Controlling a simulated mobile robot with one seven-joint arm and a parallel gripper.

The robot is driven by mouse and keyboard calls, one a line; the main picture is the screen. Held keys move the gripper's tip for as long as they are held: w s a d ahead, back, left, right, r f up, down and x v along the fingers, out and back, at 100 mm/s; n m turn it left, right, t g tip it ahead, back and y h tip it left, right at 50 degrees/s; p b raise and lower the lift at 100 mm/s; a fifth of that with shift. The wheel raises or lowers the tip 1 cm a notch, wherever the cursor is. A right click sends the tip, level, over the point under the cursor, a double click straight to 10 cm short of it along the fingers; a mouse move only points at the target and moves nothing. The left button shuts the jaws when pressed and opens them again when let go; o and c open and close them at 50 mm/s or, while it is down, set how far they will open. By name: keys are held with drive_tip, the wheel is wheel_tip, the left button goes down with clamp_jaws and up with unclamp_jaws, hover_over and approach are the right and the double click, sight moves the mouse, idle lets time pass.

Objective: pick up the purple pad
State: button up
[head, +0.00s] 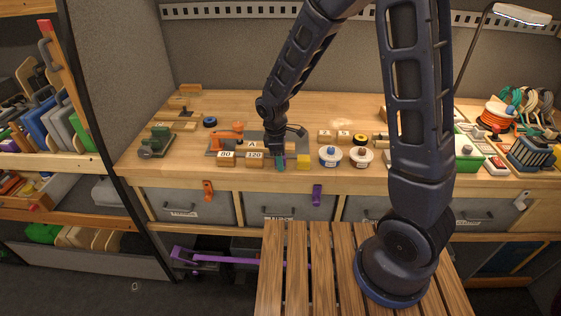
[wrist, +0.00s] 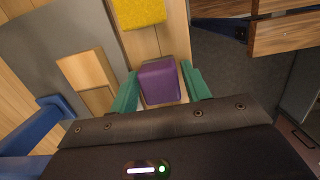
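The purple pad (wrist: 159,82) is a small block in the wrist view. It sits between the two green fingers of my gripper (wrist: 162,88). The fingers are apart, one on each side, with a gap visible at the right finger; I cannot tell if the left one touches the pad. In the head view my gripper (head: 280,162) is down at the front of the wooden bench, left of the yellow pad (head: 303,161). The purple pad is mostly hidden there by my gripper.
The yellow pad (wrist: 142,12) lies just beyond the purple one. Wooden number blocks (head: 255,155) and a grey mat (wrist: 60,35) are at the left. Two white spools (head: 330,156) stand to the right. The bench's front edge is close; drawers (head: 290,208) are below.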

drive_tip(key=c, duration=0.7)
drive_tip(key=shift+r, duration=0.15)
